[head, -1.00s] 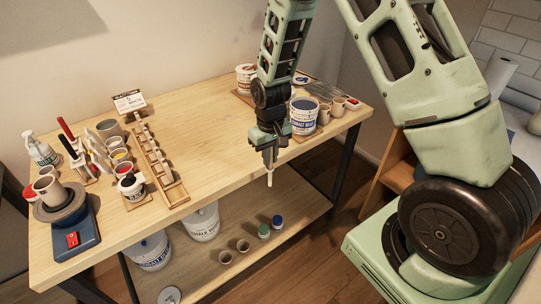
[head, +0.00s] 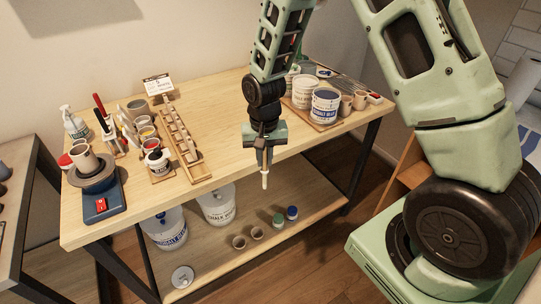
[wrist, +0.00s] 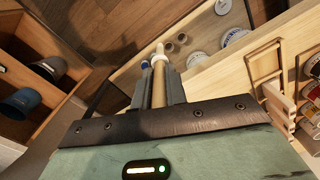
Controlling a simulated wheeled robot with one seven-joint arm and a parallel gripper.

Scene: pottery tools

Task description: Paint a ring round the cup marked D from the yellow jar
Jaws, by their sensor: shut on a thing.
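My gripper (head: 264,158) is shut on a thin pale tool, likely a brush (head: 265,180), which hangs tip down beyond the table's front edge. The wrist view shows its wooden handle (wrist: 159,88) between the fingers, with a pale tip. A small cup (head: 82,158) stands on the dark wheel (head: 92,178) at the table's left; no letter is readable on it. A jar with yellow inside (head: 147,132) stands in a row between jars with red inside, well left of my gripper. The letter D is not readable anywhere.
A wooden rack (head: 185,148) lies beside the jars, and a white jar with a dark label (head: 157,162) stands in front. Large tubs (head: 325,107) and cups are at the right. The table's middle (head: 225,115) is clear. Buckets (head: 216,204) stand on the lower shelf.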

